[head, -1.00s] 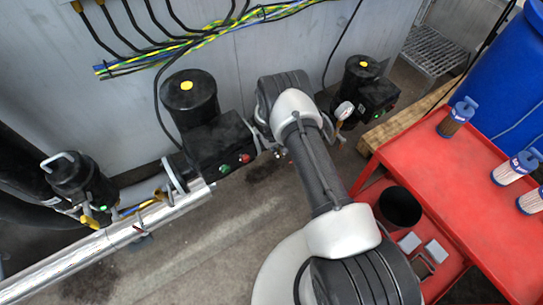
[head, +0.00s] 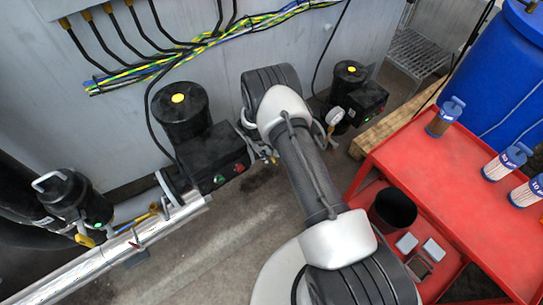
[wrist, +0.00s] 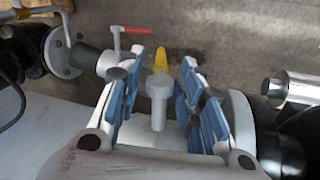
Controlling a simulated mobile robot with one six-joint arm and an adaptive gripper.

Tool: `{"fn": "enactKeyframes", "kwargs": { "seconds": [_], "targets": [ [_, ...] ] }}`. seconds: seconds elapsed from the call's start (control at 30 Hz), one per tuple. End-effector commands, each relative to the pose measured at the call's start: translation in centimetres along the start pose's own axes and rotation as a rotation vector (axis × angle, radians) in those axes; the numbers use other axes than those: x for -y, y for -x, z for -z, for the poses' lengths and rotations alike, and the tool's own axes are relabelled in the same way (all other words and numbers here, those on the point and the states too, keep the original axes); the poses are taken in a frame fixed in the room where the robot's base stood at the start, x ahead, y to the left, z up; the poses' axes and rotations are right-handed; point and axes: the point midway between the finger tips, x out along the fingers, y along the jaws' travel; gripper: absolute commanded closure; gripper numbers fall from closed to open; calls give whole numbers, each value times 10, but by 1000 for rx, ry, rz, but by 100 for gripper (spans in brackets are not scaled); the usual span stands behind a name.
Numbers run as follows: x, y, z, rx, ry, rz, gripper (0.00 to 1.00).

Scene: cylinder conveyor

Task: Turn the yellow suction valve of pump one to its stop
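In the wrist view my gripper (wrist: 159,95) is open, its two blue-padded fingers apart. A yellow lever (wrist: 160,62) shows between and just beyond the fingertips, pointing away. A light grey stem with a wide head (wrist: 158,88) stands between the fingers, in front of the lever. Neither finger visibly touches the lever or stem. In the head view my gripper is hidden behind my arm. A small piece of yellow (head: 272,158) shows beside my arm, right of the large black pump (head: 180,115); I cannot tell whether it is the same lever.
A red-handled valve (wrist: 130,29) is close left of the fingers, on a flanged pipe. A silver cylinder (wrist: 291,88) lies to the right. A second black pump (head: 353,92) with a gauge (head: 334,117) stands right of my arm. A red cart (head: 425,165) stands at right.

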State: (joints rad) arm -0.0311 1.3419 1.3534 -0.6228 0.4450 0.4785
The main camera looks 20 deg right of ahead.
Motion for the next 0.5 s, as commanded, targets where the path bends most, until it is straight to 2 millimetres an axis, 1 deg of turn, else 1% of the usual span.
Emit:
{"fn": "enactKeyframes", "kwargs": {
  "seconds": [0.03, 0.2, 0.33, 0.5],
  "targets": [
    [0, 14, 1, -3, 0, 0, 66],
    [0, 48, 1, -2, 1, 0, 66],
    [0, 67, 0, 0, 1, 0, 66],
    [0, 78, -1, 1, 1, 0, 66]
  ]
}}
